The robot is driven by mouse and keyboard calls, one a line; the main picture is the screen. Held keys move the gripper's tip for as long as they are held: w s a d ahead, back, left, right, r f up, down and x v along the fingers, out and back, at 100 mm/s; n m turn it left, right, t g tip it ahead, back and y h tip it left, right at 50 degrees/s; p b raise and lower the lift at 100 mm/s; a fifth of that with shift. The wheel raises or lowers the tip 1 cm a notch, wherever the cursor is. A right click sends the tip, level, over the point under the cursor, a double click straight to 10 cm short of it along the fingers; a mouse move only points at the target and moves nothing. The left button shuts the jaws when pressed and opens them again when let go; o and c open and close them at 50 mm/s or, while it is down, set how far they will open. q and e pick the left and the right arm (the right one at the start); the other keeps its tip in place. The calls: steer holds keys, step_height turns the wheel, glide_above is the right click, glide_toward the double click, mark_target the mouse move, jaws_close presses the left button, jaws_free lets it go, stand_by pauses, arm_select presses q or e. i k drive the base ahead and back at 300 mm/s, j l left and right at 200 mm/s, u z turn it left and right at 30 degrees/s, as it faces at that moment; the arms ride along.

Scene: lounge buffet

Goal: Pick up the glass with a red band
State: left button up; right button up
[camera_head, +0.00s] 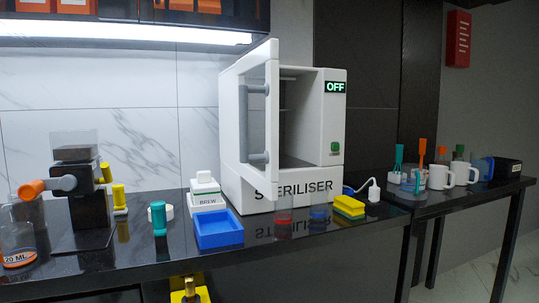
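The glass with a red band (284,216) stands upright on the black counter, in front of the white steriliser and right of its open door. It is clear, with red low on its side. A similar glass with a blue band (319,214) stands just to its right. Neither of my grippers shows in this view, and nothing holds the red-banded glass.
The steriliser (306,186) has its door (244,130) swung open toward me. A blue tray (217,229) lies left of the glass; a yellow sponge (349,207) lies right. A measuring glass (17,244) stands far left. White mugs (440,177) stand on the right-hand table.

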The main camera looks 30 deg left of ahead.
mark_target(283, 208)
steer(key=l+u, duration=0.1)
steer(key=u, duration=0.25)
steer(key=i+l+u, duration=0.1)
steer(key=u, duration=0.3)
steer(key=l+u, duration=0.2)
steer(key=u, duration=0.15)
steer(key=l+u, duration=0.3)
steer(key=l, duration=0.25)
steer(key=l+u, duration=0.3)
steer(key=l, duration=0.25)
steer(key=l+u, duration=0.1)
steer(key=l, duration=0.45)
steer(key=k+l+u, duration=0.1)
steer(key=l, duration=0.45)
